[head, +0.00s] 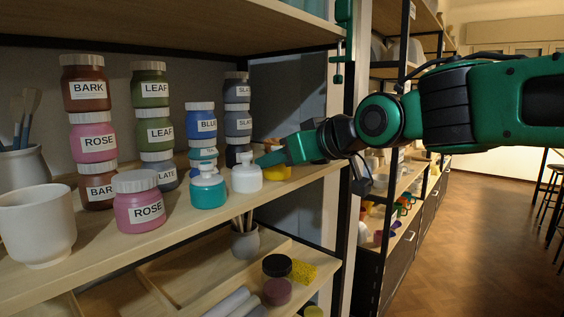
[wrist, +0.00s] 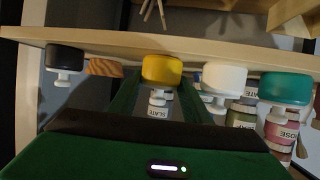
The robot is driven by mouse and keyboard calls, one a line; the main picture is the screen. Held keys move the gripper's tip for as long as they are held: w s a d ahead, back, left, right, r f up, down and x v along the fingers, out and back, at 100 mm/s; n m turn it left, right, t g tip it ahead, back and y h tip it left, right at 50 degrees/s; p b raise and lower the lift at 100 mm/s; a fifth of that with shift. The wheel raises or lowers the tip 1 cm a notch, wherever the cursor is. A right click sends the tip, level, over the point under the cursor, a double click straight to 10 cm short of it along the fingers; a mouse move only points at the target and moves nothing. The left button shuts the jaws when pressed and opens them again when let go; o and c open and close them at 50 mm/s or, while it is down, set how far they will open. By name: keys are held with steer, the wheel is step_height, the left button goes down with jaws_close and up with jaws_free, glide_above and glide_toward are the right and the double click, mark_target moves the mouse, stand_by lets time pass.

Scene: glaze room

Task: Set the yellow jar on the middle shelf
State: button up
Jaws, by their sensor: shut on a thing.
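The yellow jar (head: 279,174) is on the right part of the middle shelf (head: 185,232), partly hidden by my green gripper (head: 263,160). In the wrist view, the yellow jar (wrist: 162,70) sits between the two green fingers (wrist: 160,88), and the gripper is shut on it. That view is upside down, with the shelf board (wrist: 190,47) along the top. The jar's base is at or very near the board; I cannot tell whether it touches.
A white pump jar (head: 247,178) and a teal one (head: 208,190) stand left of the yellow jar. A wooden piece (wrist: 104,67) and a dark jar (wrist: 65,58) are on its other side. Stacked labelled jars (head: 155,130) stand behind. A shelf (head: 190,25) is above, a shelf upright (head: 345,130) at right.

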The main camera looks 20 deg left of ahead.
steer(key=o, duration=1)
steer(key=shift+f, duration=0.1)
steer(key=v, duration=1.2)
